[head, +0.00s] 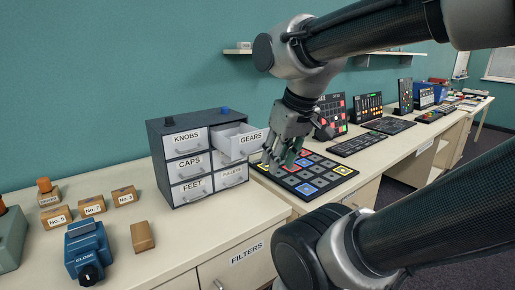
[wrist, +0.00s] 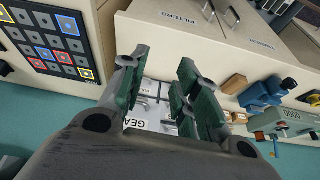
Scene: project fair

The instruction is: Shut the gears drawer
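A small dark-grey cabinet (head: 153,140) with white drawers stands on the bench in the head view. Its gears drawer (head: 247,143), upper right, is pulled out, with its top open and its label facing front. The other drawers look shut. My gripper (head: 280,161) is just right of and in front of the gears drawer, above a dark button panel, fingers pointing down.
The button panel (head: 307,176) lies right of the cabinet. Several small labelled boxes (head: 92,206) and a blue device (head: 88,250) are on the left. A bench drawer labelled filters (head: 240,265) is below. More panels stand along the bench at right.

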